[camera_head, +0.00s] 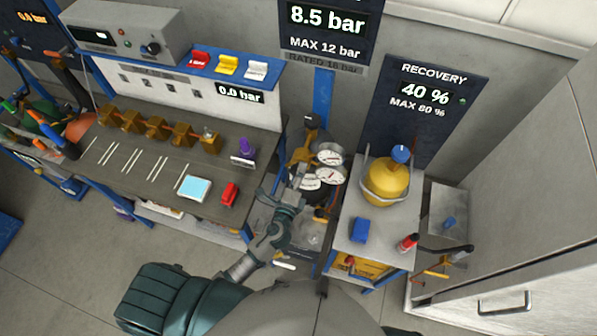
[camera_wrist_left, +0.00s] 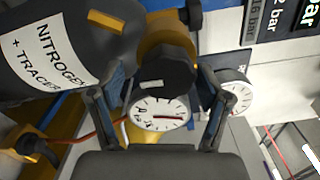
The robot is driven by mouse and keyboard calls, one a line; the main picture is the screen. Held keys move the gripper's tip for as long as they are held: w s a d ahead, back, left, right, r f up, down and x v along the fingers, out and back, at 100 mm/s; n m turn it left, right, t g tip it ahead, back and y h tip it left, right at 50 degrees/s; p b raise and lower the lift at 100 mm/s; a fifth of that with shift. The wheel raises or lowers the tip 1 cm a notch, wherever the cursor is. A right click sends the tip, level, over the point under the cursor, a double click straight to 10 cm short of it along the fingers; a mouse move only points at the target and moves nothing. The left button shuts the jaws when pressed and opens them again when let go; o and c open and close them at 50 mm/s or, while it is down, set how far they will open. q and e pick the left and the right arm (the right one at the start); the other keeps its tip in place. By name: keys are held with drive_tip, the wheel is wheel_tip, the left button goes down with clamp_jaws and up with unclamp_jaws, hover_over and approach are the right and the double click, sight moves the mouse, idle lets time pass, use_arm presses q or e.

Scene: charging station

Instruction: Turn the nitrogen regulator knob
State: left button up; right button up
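The dark nitrogen regulator knob (camera_wrist_left: 165,82) is in the middle of the left wrist view, in front of a brass regulator body (camera_wrist_left: 166,42). My left gripper (camera_wrist_left: 159,72) is open, with one finger on each side of the knob and a visible gap to it. A white dial gauge (camera_wrist_left: 160,113) shows just below the knob, and a second gauge (camera_wrist_left: 236,94) is to the right. The dark cylinder (camera_wrist_left: 60,45) is labelled "NITROGEN + TRACER". In the head view my left gripper (camera_head: 294,186) is at the regulator gauges (camera_head: 330,154), and the knob is hidden there. My right gripper is not in view.
A workbench (camera_head: 150,200) with brass fittings stands to the left. A cart (camera_head: 345,205) with a yellow recovery cylinder (camera_head: 386,183) stands close on the right. Wall displays read 8.5 bar (camera_head: 327,20) and 40 % (camera_head: 427,94). A red hose (camera_wrist_left: 88,137) runs beside the left finger.

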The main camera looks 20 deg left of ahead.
use_arm(q)
drive_tip(key=shift+r, duration=0.15)
drive_tip(key=shift+s, duration=0.1)
drive_tip(key=s, duration=1.1)
drive_tip(key=shift+s+a, duration=0.2)
drive_tip(key=shift+s, duration=0.2)
